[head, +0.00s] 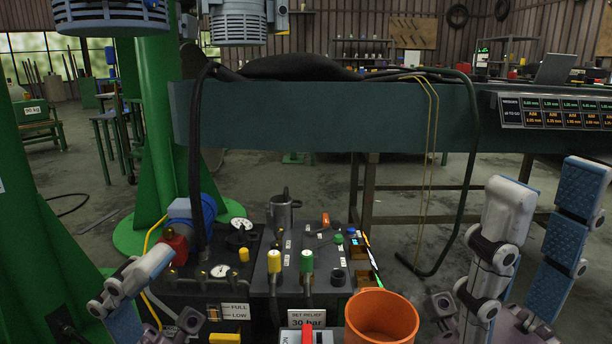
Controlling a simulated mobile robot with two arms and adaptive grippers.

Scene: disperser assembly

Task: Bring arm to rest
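My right gripper (545,195) shows at the lower right of the head view. Its two long fingers, with blue pads, point up and stand apart with nothing between them. It is to the right of the orange bucket and touches nothing that I can see. My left gripper (150,285) shows at the lower left, partly cut off by the bottom edge. One pale finger slants up towards a red and blue fitting (190,220) beside the control panel. Whether it touches that fitting, and how far its fingers are apart, I cannot tell.
A dark control panel (250,285) with gauges, yellow and green knobs and a metal jug (283,212) stands front centre. An orange bucket (382,318) is right of it. A green column (160,150) rises at left. A long beam (320,115) with hanging hoses crosses behind.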

